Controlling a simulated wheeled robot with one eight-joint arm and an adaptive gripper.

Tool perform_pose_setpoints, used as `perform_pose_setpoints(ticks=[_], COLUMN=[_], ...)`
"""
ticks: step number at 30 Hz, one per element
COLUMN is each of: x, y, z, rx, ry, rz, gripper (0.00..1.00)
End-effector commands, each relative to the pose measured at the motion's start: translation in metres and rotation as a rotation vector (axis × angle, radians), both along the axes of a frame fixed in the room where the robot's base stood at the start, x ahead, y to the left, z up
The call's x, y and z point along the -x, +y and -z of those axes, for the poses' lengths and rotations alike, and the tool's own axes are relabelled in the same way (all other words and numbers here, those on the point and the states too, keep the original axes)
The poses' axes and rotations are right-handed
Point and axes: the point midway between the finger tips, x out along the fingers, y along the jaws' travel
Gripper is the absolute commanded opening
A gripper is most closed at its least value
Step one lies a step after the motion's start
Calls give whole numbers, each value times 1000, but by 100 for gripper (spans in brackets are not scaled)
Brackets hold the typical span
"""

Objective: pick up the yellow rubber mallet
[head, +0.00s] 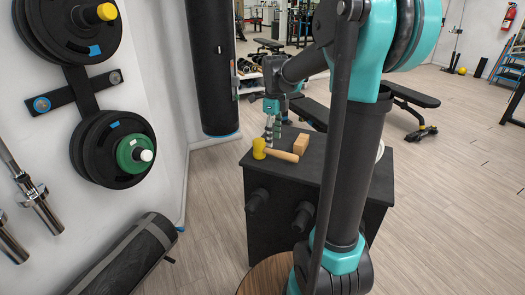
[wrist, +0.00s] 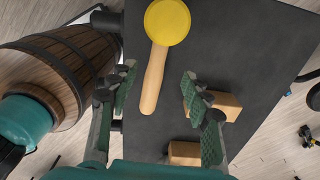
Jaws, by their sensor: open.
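The yellow rubber mallet (head: 259,148) lies on the black box top, with a round yellow head and a pale wooden handle (head: 283,155). In the wrist view the yellow mallet head (wrist: 167,22) is at the top, and its handle (wrist: 153,82) runs down between my fingers. My gripper (head: 272,134) is open and points down near the mallet's head end. In the wrist view my gripper (wrist: 158,70) has one finger on each side of the handle, with gaps; whether it is at handle height I cannot tell.
A wooden block (head: 301,144) lies beside the mallet; in the wrist view one block (wrist: 226,107) is partly behind my right finger and another (wrist: 184,153) is lower. A wooden barrel (wrist: 65,65) stands beside the black box (head: 318,170). Racked weight plates (head: 112,148) hang left.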

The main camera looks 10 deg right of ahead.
Motion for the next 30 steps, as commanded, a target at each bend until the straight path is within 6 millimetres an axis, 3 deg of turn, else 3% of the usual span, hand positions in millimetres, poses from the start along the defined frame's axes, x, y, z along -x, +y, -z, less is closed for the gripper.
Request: perform_pose_setpoints(ticks=[8,18,27,30], x=[0,0,1,1], y=[1,6,5,5], z=[20,63,67,67], rx=[0,0,0,0], ry=[0,0,0,0], rz=[-1,0,0,0], gripper=[49,49,49,37])
